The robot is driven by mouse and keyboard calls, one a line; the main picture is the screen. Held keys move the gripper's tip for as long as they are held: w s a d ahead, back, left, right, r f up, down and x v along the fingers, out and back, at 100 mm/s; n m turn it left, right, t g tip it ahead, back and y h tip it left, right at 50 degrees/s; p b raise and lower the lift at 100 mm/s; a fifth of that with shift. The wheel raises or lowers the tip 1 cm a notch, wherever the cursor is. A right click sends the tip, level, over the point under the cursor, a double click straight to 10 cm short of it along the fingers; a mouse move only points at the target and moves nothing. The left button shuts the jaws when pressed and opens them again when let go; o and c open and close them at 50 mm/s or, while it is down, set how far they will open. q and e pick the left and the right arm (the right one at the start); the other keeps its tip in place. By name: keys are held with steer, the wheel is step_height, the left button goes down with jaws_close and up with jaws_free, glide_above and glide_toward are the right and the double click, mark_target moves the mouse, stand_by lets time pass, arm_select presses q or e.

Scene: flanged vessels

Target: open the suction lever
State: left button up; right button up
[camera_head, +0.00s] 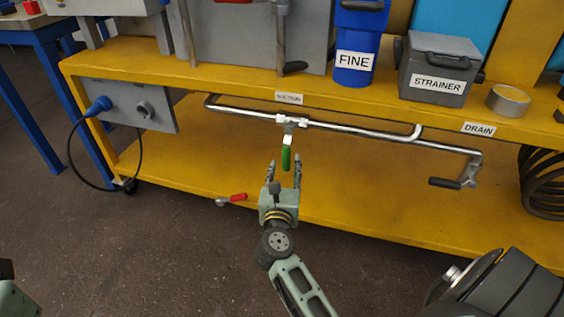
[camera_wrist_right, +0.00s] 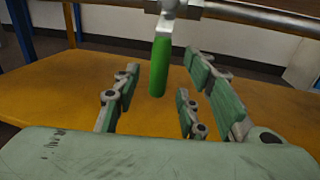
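The suction lever (camera_head: 286,158) has a green handle and hangs down from a valve on the silver pipe, under the "SUCTION" label (camera_head: 289,98). In the right wrist view the green handle (camera_wrist_right: 159,66) hangs upright beyond the fingers. My right gripper (camera_head: 284,172) is open, its fingers pointing at the lever from the front and below. In the right wrist view the fingers (camera_wrist_right: 152,100) are spread, with the handle in line with the gap between them. I see no contact. Of my left arm only a part shows at the lower left; its gripper is not in view.
The silver pipe (camera_head: 360,131) runs along the upper shelf's front to a black-handled drain lever (camera_head: 445,182). A grey switch box (camera_head: 130,106) with a blue plug is at left, a black coil (camera_head: 540,185) at right.

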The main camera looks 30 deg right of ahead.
mark_target(286, 160)
steer(key=shift+b+x, duration=0.6)
steer(key=shift+x, duration=2.2)
jaws_close()
